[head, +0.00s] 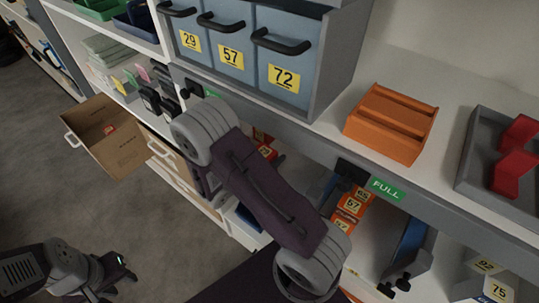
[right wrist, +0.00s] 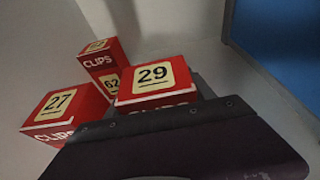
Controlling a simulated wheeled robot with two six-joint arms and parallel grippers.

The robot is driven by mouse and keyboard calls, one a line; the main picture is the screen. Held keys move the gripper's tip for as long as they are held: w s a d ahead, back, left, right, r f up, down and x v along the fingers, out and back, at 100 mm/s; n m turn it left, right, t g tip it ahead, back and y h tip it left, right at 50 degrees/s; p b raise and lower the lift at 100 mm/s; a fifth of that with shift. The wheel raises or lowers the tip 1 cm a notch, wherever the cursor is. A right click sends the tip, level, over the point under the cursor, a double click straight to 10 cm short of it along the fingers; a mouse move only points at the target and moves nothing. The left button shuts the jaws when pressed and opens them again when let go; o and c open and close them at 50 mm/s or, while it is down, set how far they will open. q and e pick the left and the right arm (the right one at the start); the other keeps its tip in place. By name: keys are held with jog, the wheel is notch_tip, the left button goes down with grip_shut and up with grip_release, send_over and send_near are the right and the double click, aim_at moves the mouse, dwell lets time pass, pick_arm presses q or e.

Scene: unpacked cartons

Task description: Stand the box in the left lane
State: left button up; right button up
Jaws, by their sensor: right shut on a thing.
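In the right wrist view, my right gripper (right wrist: 165,98) is shut on a red CLIPS box (right wrist: 152,78) with a cream label reading 29. Its dark finger covers the box's lower part. Another red box (right wrist: 60,106), marked 27, is to the left, and a red box (right wrist: 103,64) marked 62 is behind. In the head view, my right arm reaches into the lower shelf, and its gripper is mostly hidden. Red boxes (head: 266,152) show partly beside that arm. My left gripper (head: 114,272) hangs low at the left over the floor, away from the boxes; its jaw opening is unclear.
A blue divider (right wrist: 273,40) stands right of the held box. In the head view, orange boxes (head: 351,207) fill a lane under the green FULL label (head: 386,189). An open carton (head: 112,140) is at the left. Blue drawers (head: 288,62) and an orange tray (head: 391,123) are above.

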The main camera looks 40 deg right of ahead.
jog(key=shift+f, duration=0.15)
jog(key=o, duration=1.8)
jog(key=shift+c, duration=0.2)
jog(key=shift+r, duration=0.3)
jog(key=p+v, duration=0.2)
jog(key=v, duration=1)
jog(key=shift+f, duration=0.15)
